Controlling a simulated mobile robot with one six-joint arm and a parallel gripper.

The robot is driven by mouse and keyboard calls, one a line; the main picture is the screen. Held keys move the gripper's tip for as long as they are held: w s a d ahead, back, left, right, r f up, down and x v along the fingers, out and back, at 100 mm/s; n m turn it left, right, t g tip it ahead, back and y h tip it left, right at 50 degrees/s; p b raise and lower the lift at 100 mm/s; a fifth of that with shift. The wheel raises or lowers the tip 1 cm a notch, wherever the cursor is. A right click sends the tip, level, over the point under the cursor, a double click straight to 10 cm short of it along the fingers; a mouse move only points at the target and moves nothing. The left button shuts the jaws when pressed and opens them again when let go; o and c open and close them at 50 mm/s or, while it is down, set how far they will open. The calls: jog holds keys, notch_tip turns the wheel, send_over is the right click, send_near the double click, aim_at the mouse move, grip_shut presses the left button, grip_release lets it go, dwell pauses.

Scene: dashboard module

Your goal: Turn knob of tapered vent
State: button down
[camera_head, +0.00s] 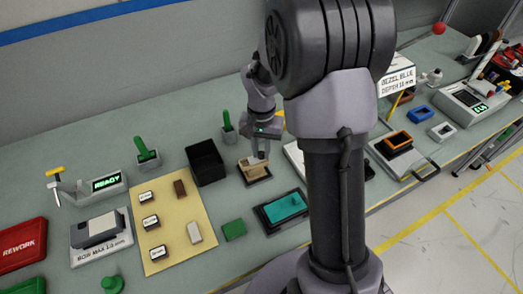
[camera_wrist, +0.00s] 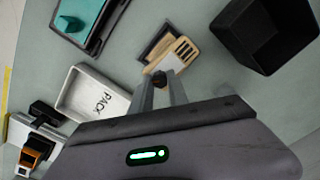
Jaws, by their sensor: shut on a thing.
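The tapered vent is a beige piece with dark slots (camera_wrist: 177,52), lying in a small dark-and-tan holder on the bench. It also shows in the head view (camera_head: 256,172), below my gripper. Its small dark knob (camera_wrist: 159,77) sits at the near end of the vent in the wrist view. My gripper (camera_wrist: 160,84) is shut on the knob, with a fingertip on each side of it. In the head view my gripper (camera_head: 259,157) points down at the vent and covers part of it; the knob cannot be made out there.
A black bin (camera_head: 204,162) stands just left of the vent in the head view. A white tray marked PACK (camera_wrist: 72,92) lies close on the other side. A teal part (camera_head: 287,206) sits in a black tray in front. A green block (camera_head: 234,230) lies nearby.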

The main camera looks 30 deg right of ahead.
aim_at(261, 154)
jog(key=m+b, duration=0.1)
jog(key=m, duration=0.3)
jog(key=shift+m+b, duration=0.35)
jog(key=shift+m, duration=1.25)
jog(key=c, duration=1.3)
grip_release()
jog(key=shift+o, duration=0.2)
notch_tip(261, 154, up, 18)
jog(key=p, duration=0.6)
jog(key=shift+f, duration=0.25)
jog(key=shift+a, duration=0.1)
